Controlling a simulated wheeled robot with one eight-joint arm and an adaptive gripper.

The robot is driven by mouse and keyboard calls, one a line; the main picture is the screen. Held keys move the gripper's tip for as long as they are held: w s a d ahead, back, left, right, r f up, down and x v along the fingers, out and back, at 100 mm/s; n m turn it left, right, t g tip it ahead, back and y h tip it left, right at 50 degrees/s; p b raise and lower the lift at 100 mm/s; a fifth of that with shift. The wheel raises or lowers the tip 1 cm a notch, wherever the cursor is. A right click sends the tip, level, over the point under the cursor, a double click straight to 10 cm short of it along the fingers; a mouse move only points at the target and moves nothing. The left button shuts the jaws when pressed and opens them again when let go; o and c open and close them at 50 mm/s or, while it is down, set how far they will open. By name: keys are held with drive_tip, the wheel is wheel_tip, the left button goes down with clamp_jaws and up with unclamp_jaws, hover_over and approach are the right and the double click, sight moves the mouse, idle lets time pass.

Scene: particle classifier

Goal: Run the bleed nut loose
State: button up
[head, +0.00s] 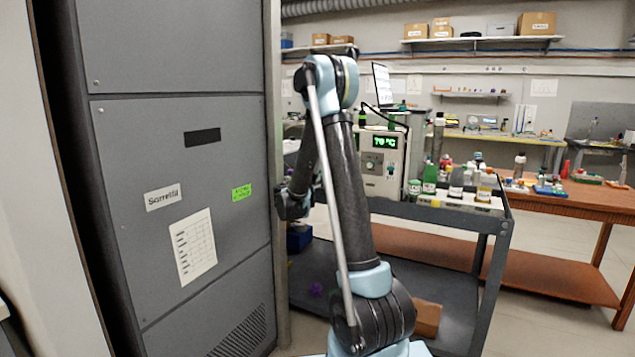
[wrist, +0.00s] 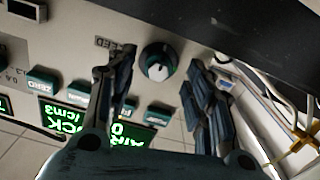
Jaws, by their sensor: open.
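In the wrist view the bleed nut, a round dark-green knob with a pale face (wrist: 157,62), sits on a light panel (wrist: 75,22) beside a label that reads as BLEED, partly covered. My gripper (wrist: 160,78) is open. Its two dark fingers stand apart on the left and right of the knob, with a gap to each side in the picture. I cannot tell how far short of the panel the fingertips are, and I see no clear contact. In the head view the gripper and the knob are hidden beside my arm's far end.
Lit green displays (wrist: 65,120) and small green buttons (wrist: 42,82) lie close to the fingers. A dark edge (wrist: 245,50) and cables (wrist: 297,125) are at the right. In the head view a grey cabinet (head: 165,140) stands left; a cart (head: 470,222) carries bottles and a boxy instrument (head: 378,180).

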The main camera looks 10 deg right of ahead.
drive_tip(key=shift+x, duration=1.15)
drive_tip(key=shift+c, duration=0.5)
drive_tip(key=c, duration=1)
drive_tip(key=shift+o, duration=0.2)
drive_tip(key=shift+a, duration=0.1)
drive_tip(key=shift+n, duration=0.3)
